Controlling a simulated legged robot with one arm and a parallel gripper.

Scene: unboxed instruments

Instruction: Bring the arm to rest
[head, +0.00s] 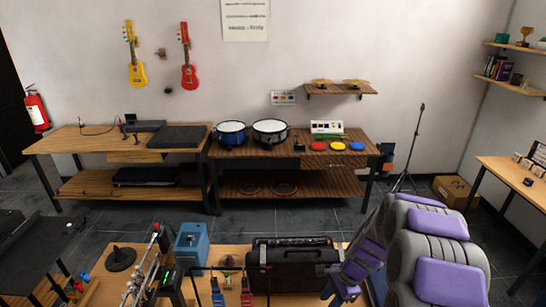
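My arm, grey with purple pads, fills the lower right of the head view and bends down towards the front table. Its far end, which looks like my gripper (344,291), is low beside the right end of a black case. It is small and partly cut off by the bottom edge, so whether its fingers are open or shut does not show. I see nothing clearly held in it.
The front table (210,255) carries the black case (292,264), a blue box (191,243) and a silver flute-like instrument (141,277). Behind it is open dark floor, then benches with drums (270,131). A thin stand (413,150) is at right.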

